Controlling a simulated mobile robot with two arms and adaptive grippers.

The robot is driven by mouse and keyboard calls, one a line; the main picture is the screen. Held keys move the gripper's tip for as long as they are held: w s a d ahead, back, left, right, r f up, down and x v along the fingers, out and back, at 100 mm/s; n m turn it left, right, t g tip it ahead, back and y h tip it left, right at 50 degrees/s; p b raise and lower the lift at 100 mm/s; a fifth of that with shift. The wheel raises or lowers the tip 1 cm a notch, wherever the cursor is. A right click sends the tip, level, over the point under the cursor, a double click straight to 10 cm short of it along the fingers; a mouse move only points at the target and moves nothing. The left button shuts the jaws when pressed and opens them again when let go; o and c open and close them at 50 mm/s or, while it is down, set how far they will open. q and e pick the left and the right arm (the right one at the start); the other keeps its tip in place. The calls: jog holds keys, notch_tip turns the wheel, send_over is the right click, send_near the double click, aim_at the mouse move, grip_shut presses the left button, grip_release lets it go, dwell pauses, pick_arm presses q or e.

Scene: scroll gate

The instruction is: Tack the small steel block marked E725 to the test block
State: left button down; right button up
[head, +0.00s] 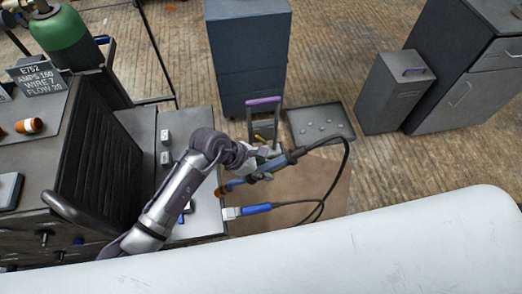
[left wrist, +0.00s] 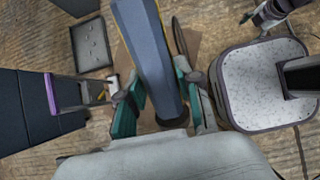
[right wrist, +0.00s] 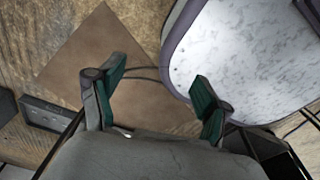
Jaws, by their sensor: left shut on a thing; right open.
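My left gripper (head: 268,165) is shut on the blue handle of a torch (head: 281,162) with an orange tip, held over the grey bench (head: 205,226). In the left wrist view the blue handle (left wrist: 146,50) passes between its green finger pads. My right gripper (right wrist: 157,100) is open and empty above the floor; it is not seen in the head view. Two small light blocks (head: 165,157) sit on the bench left of my left arm. Their marks are too small to read. I cannot tell which thing is the test block.
A blue-handled clamp (head: 256,209) with a black cable lies at the bench's right edge. A sign reading E752, AMPS 160, WIRE 7, FLOW 20 (head: 36,78) stands at left near a green cylinder (head: 60,40). Cabinets (head: 247,60) and a tray (head: 320,124) stand beyond.

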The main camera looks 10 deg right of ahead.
aim_at(251, 175)
pick_arm(q)
jog(key=shift+w+f, duration=0.1)
jog(key=shift+w, duration=0.15)
jog(key=shift+a+f, duration=0.15)
jog(key=shift+a, duration=0.1)
jog(key=shift+s+a+f+b, duration=0.2)
jog(key=shift+a+f+b, duration=0.1)
jog(key=shift+a, duration=0.2)
jog(key=shift+s+a+f+b, duration=0.15)
jog(key=shift+a+f+b, duration=0.15)
jog(key=shift+a, duration=0.2)
jog(key=shift+w+a+f, duration=0.15)
jog(key=shift+a+f, duration=0.5)
jog(key=shift+a, duration=0.1)
jog(key=shift+a+f+b, duration=0.45)
jog(key=shift+a+b, duration=0.05)
jog(key=shift+a, duration=0.3)
pick_arm(e)
jog(key=shift+s+d+f, duration=0.2)
jog(key=shift+d+f, duration=0.05)
jog(key=shift+f, duration=0.3)
jog(key=shift+s+d+f, duration=0.15)
jog(key=shift+d+f, duration=0.1)
jog(key=shift+f, duration=0.3)
